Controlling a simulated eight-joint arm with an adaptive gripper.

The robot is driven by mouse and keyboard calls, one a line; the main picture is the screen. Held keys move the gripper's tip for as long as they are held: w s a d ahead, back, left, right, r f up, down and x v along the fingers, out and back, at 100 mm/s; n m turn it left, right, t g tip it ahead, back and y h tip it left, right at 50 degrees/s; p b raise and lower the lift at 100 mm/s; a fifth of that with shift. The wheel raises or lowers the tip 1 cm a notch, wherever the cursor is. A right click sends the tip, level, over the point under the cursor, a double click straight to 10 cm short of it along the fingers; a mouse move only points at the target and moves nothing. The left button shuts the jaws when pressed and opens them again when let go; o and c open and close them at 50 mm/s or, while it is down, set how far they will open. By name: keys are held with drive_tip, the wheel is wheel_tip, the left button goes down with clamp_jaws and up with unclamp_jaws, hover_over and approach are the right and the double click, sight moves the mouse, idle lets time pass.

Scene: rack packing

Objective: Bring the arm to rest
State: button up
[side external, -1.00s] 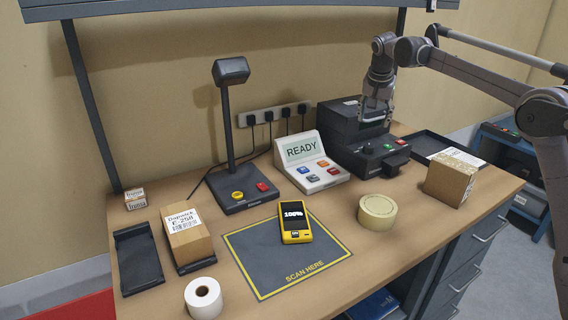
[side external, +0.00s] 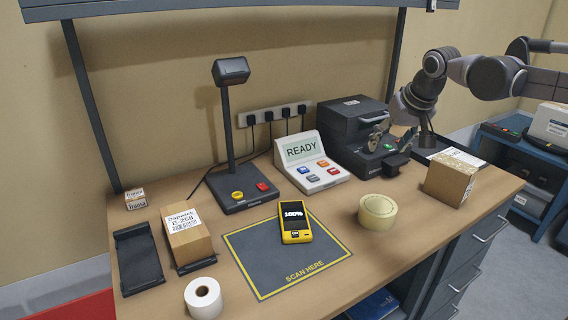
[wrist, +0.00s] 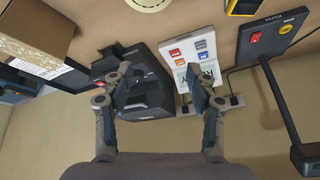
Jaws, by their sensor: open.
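My gripper (side external: 388,136) is in the air beside the black label printer (side external: 352,122) at the back right of the bench in the side external view. In the wrist view my gripper (wrist: 163,86) shows its two fingers spread apart with nothing between them. The printer (wrist: 150,99) appears behind the left finger there, and the white READY console (wrist: 205,46) behind the right finger. My arm reaches in from the right.
A brown box (side external: 450,178) stands at the right, before a dark tray (side external: 432,142). A tape roll (side external: 377,211), yellow scanner (side external: 296,222) on a grey mat (side external: 262,262), labelled box (side external: 187,238) and black scanner stand (side external: 228,130) occupy the bench. A blue cart (side external: 520,150) stands right.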

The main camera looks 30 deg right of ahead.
drive_tip(key=s+a+f+n+t+y, duration=0.1)
drive_tip(key=s+a+f+n, duration=0.1)
drive_tip(key=s+f, duration=0.3)
drive_tip(key=s+a+f+n, duration=0.3)
drive_tip(key=s+f, duration=0.3)
drive_tip(key=s, duration=0.5)
drive_tip(key=shift+a+t+y, duration=0.4)
drive_tip(key=shift+a, duration=0.5)
